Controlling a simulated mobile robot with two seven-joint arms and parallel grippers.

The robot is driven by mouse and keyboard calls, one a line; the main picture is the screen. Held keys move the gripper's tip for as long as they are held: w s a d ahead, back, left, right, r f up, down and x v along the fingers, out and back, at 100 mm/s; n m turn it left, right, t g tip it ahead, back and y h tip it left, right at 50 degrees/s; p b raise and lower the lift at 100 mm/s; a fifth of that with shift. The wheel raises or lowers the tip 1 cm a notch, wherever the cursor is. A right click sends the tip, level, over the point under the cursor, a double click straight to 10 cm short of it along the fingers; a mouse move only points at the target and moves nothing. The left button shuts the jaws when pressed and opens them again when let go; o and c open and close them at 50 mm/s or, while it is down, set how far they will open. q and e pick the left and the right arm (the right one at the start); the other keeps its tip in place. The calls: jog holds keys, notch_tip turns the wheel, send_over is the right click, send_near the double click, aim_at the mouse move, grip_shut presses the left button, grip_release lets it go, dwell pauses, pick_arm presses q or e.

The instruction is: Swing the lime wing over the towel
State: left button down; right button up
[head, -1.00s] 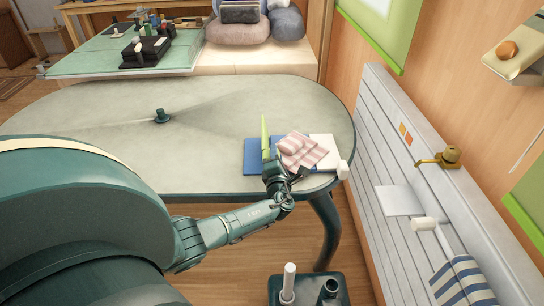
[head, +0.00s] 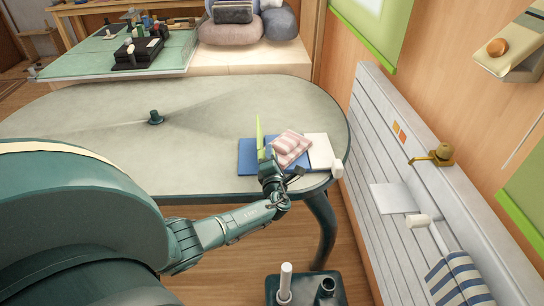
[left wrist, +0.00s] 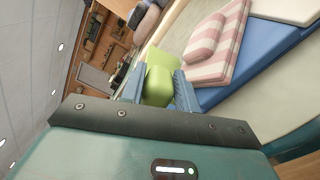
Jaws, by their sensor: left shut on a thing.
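The lime wing (head: 259,132) is a thin, bright green panel standing upright at the left of the towel in the head view. My left gripper (head: 265,154) is shut on its near end. The lime wing (left wrist: 158,84) also shows between the blue fingers in the left wrist view. The pink-and-white striped towel (head: 292,150) lies on a blue panel (head: 248,158), with a raised, folded part on top. It also shows in the left wrist view (left wrist: 222,62), beside the fingers. My right gripper is not in view.
A white panel (head: 321,148) lies right of the towel, with a white block (head: 338,167) at its corner. A dark green knob (head: 156,118) stands on the table (head: 80,115), whose left part is otherwise clear. A slatted wall unit (head: 385,170) stands to the right.

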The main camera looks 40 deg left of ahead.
pick_arm(q)
jog(key=shift+d+f, duration=0.35)
jog(key=shift+f, duration=0.05)
jog(key=c, duration=1.3)
grip_release()
jog(key=shift+o, duration=0.8)
jog(key=shift+a+r, duration=0.1)
jog(key=shift+a, duration=0.05)
jog(key=p+v, duration=0.2)
jog(key=v, duration=1.1)
jog(key=shift+s, duration=0.1)
